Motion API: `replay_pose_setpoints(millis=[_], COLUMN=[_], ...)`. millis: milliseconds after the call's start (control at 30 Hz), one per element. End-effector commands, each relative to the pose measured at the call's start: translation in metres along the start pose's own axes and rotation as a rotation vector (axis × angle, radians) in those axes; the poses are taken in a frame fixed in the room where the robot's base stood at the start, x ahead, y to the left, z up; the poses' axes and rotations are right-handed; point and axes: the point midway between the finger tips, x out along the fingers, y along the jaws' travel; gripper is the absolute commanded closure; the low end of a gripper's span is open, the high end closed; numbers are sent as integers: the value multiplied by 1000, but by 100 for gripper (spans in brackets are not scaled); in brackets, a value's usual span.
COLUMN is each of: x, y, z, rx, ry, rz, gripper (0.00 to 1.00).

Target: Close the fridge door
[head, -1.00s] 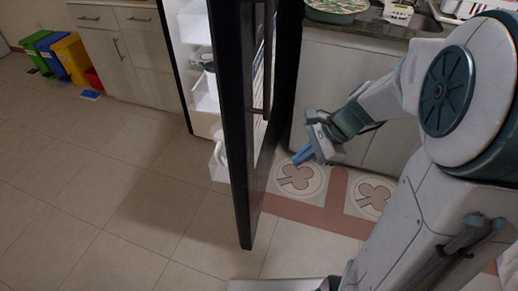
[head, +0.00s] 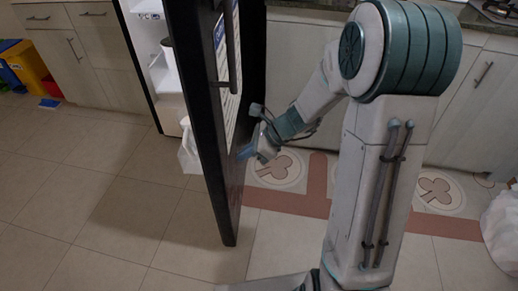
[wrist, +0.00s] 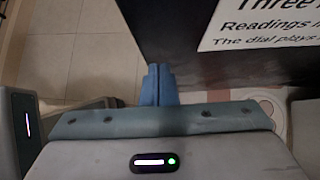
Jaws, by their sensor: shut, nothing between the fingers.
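The fridge door (head: 201,130) is black and stands open, seen nearly edge-on in the head view, with a dark vertical handle on it. Behind it to the left, the white fridge interior (head: 166,75) shows shelves and a few items. My gripper (head: 247,153) is low and to the right of the door, near its outer face. In the wrist view my blue fingers (wrist: 158,84) are together with nothing between them, close to the black door panel (wrist: 175,40). I cannot tell whether the fingertips touch the door.
Cabinets (head: 300,80) line the back wall on the right. A patterned mat (head: 317,185) lies along them. A white bag (head: 502,230) stands at the far right. Coloured bins (head: 28,65) are at the far left. The tiled floor in front is open.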

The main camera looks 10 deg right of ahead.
Motion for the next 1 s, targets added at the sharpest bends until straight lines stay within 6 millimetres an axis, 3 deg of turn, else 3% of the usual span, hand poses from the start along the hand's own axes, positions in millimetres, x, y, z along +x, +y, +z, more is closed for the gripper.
replay_pose_setpoints(millis=[233,767,1000], x=[19,22,34], y=[0,-1,-7], z=[23,27,37], rx=[-5,-1,38], ry=[-2,-1,0], rz=[-1,-6,-49], gripper=[100,100,100])
